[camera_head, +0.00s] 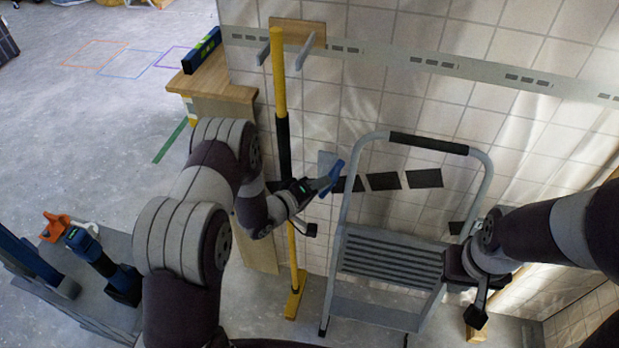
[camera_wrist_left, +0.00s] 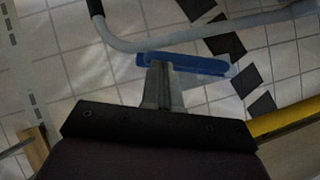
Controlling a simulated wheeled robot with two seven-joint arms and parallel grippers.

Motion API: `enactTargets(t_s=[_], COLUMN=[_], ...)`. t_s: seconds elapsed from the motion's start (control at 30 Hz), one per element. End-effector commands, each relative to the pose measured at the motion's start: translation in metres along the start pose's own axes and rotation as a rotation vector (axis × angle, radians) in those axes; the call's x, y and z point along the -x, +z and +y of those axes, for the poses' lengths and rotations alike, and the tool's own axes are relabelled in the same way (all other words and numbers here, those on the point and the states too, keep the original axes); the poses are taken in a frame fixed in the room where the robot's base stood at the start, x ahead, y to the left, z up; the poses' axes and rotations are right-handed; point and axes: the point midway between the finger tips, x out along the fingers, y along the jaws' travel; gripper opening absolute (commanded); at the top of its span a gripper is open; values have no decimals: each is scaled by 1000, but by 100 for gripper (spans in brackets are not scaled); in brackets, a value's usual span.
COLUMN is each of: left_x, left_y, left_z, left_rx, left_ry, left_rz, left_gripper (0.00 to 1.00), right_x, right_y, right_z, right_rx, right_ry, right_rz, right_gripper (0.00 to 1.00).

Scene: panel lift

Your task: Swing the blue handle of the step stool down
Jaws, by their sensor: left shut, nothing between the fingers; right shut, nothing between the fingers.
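The grey step stool (camera_head: 391,258) stands against the tiled wall, with a tall hoop frame and a black grip on top. Its blue handle (camera_head: 332,179) is at the left side of the hoop, slanting up to the right. In the left wrist view the blue handle (camera_wrist_left: 190,63) lies across the tips of my left gripper (camera_wrist_left: 164,85). My left gripper (camera_head: 314,186) is shut with nothing between its fingers; I cannot tell whether it touches the handle. My right gripper (camera_head: 457,277) is shut and empty by the stool's right side, its fingertips hard to make out.
A yellow pole with a black sleeve (camera_head: 279,75) leans on the wall just behind my left wrist. A wooden ledge with a spirit level (camera_head: 202,50) is at the upper left. A grey cart with tools (camera_head: 110,300) stands at the lower left. Floor beyond is open.

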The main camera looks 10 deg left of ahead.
Motion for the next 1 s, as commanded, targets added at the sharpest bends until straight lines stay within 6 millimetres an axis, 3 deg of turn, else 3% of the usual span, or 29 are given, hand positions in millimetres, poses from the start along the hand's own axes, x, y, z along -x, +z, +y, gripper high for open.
enactTargets(t_s=[0.2, 0.47, 0.83, 1.0], left_x=[-14, -32, -54, -61], left_y=[21, 47, 81, 91], left_z=[6, 2, -15, -25], left_rx=[-172, -376, -663, -673], left_ry=[-111, -248, -440, -449], left_rz=[-2, -1, -1, 0], left_gripper=[0, 0, 0, 0], right_x=[5, -3, -31, -46], right_y=[0, 0, 4, 6], right_z=[0, 0, 0, 0], right_rx=[0, 0, 0, 0], right_ry=[0, 0, 0, 0], right_rz=[0, 0, 0, 0], right_gripper=[0, 0, 0, 0])
